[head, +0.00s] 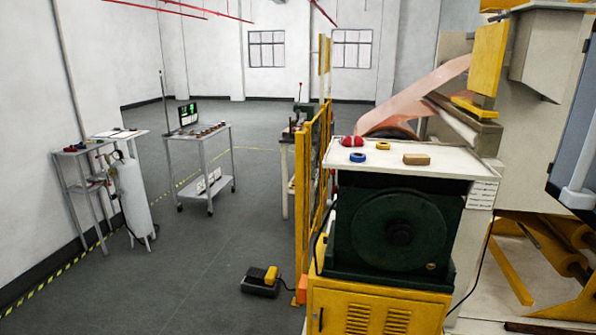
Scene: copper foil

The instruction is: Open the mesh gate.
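A yellow framed mesh panel (313,170), which looks like the mesh gate, stands upright left of the machine. I see it nearly edge-on, so its latch or handle cannot be made out, and I cannot tell whether it is open or shut. Neither of my grippers shows in the head view.
A yellow foot pedal (262,281) lies on the floor by the panel's base. A dark green machine (392,228) on a yellow cabinet (375,310) stands close on the right. A grey cart (205,168) and a gas cylinder (132,197) stand left. The floor between is clear.

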